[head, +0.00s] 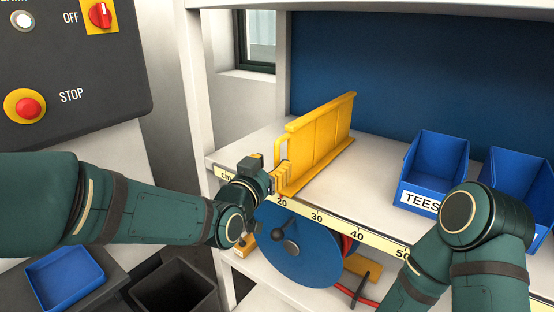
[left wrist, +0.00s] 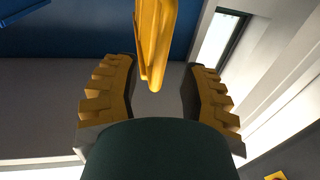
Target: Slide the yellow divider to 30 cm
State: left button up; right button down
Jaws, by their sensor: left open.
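The yellow divider (head: 325,130) stands upright on the white shelf, running from front to back. Its front end is near the 20 mark of the centimetre scale (head: 345,228) on the shelf's front edge. The 30 mark is to its right. My left gripper (head: 281,178) is at the divider's front end and partly hides it. In the left wrist view the gripper (left wrist: 160,70) is open, with a yellow bar of the divider (left wrist: 155,40) between its fingers and gaps on both sides. Of my right arm only upper links show; its gripper is out of view.
Blue bins, one labelled TEES (head: 432,172), stand on the shelf at the right. The shelf between divider and bins is clear. A blue reel (head: 300,255) is below the shelf edge. A control panel (head: 70,70) is at the left.

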aim_at(276, 160)
pick_arm(q)
jog(key=shift+x, duration=1.7)
grip_shut()
